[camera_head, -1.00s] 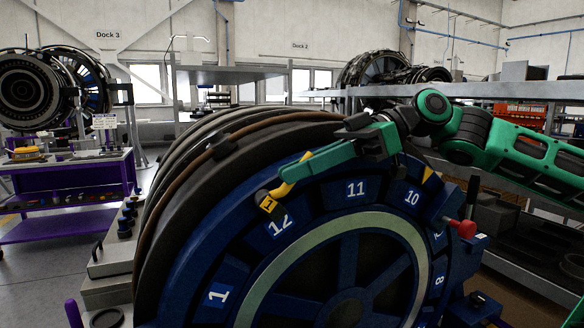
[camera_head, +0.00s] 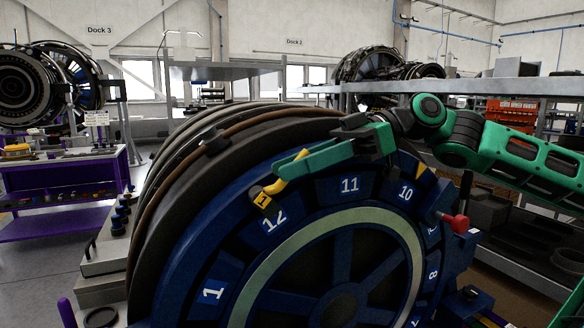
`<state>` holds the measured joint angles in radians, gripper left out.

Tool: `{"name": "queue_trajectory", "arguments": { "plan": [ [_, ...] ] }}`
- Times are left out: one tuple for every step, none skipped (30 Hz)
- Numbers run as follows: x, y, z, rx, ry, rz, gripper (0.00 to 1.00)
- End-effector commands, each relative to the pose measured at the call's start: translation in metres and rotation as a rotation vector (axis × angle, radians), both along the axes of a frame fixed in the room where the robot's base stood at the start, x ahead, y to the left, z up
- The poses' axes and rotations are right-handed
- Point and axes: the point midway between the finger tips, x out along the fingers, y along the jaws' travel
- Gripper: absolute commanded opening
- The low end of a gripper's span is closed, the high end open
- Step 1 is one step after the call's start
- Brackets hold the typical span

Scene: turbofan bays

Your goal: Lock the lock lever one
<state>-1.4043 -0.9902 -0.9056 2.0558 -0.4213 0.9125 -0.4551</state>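The lock lever one is a bent yellow handle (camera_head: 281,187) with a yellow tag (camera_head: 261,199) marked 1 at its lower end. It sits on the blue rim of the numbered ring, near the plate marked 12 (camera_head: 274,219). My gripper (camera_head: 278,168) has green fingers reaching left along the top of the rim. The fingers overlap the lever: yellow shows below them and a small yellow tip (camera_head: 303,154) shows above. The middle of the lever is hidden behind the green finger. I cannot tell whether the fingers touch it or how far apart they are.
The blue ring (camera_head: 213,293) fills the front, with numbered plates and a red knob (camera_head: 460,222) on its right. Dark casing (camera_head: 165,225) lies behind its left rim. A purple cart (camera_head: 60,196) stands left, and grey shelving (camera_head: 480,90) stands right. Floor is free at left.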

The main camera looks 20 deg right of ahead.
Motion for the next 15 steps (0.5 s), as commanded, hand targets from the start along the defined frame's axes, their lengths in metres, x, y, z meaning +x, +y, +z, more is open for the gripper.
{"name": "queue_trajectory", "arguments": {
  "plan": [
    [0.0,-0.001,0.0,0.0,0.0,0.0,0.31],
    [0.0,-0.002,0.001,0.0,-0.001,0.0,0.31],
    [-0.001,-0.005,0.002,0.0,-0.001,0.0,0.31],
    [-0.001,-0.007,0.003,0.001,-0.001,0.0,0.31],
    [-0.001,-0.01,0.004,0.002,-0.001,0.0,0.31],
    [-0.001,-0.015,0.005,0.002,-0.001,0.0,0.31],
    [-0.002,-0.02,0.007,0.001,-0.001,0.0,0.31],
    [-0.002,-0.025,0.008,0.003,-0.002,-0.001,0.31],
    [-0.003,-0.032,0.011,0.003,-0.002,-0.001,0.31],
    [-0.003,-0.038,0.012,0.004,-0.002,-0.001,0.31],
    [-0.003,-0.043,0.014,0.003,-0.002,-0.002,0.31],
    [-0.004,-0.051,0.016,0.003,-0.002,-0.003,0.31],
    [-0.005,-0.056,0.018,0.003,-0.002,-0.002,0.31],
    [-0.005,-0.062,0.02,0.004,-0.002,-0.002,0.31],
    [-0.005,-0.069,0.022,0.004,-0.002,-0.002,0.31]
  ]
}}
